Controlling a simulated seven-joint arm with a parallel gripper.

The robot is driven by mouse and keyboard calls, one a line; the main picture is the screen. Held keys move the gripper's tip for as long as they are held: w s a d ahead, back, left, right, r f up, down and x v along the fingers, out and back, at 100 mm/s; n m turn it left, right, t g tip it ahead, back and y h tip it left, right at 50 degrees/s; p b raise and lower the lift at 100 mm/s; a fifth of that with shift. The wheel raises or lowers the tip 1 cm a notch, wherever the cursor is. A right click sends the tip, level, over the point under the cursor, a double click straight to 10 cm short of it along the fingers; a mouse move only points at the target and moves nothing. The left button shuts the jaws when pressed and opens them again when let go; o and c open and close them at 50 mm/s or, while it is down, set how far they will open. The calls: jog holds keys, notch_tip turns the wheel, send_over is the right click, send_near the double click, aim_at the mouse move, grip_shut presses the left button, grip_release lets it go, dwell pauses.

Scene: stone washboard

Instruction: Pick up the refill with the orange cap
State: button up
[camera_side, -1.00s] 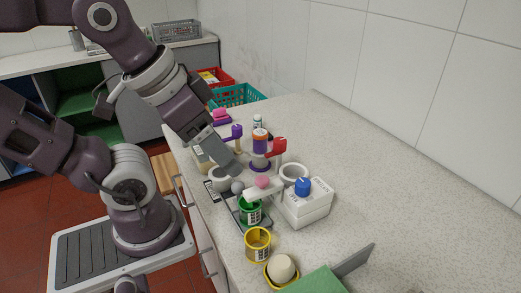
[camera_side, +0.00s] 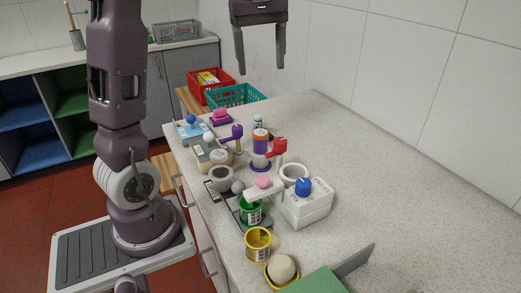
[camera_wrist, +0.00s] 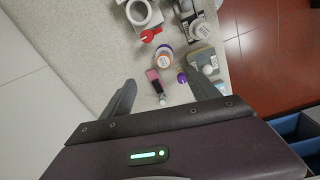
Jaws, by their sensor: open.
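A bottle with an orange cap (camera_side: 260,134) and a purple body stands among the washing things on the stone counter. I take it for the refill. From above in the wrist view, the round container with orange around a pale top (camera_wrist: 165,56) looks like the same one. My gripper (camera_side: 261,68) is open and empty, high above the counter and clear of everything. In the wrist view, my spread fingers (camera_wrist: 163,86) point down at the counter, and the orange-capped container shows beyond their tips.
Close by are a red-handled item (camera_side: 277,149), a purple-headed tool (camera_side: 237,132), a small pale bottle (camera_side: 258,121), and a flat pink item (camera_wrist: 154,78). A white box with a blue knob (camera_side: 303,187) stands in front. The counter's right side is free.

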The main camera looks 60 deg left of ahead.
aim_at(261, 154)
jog(key=w+a+f+n+g, duration=0.1)
jog(key=w+a+f+n, duration=0.1)
jog(key=a+f, duration=0.15)
jog(key=f, duration=2.5)
jog(key=shift+s+d, duration=0.3)
jog(key=c, duration=1.2)
jog(key=shift+o, duration=0.2)
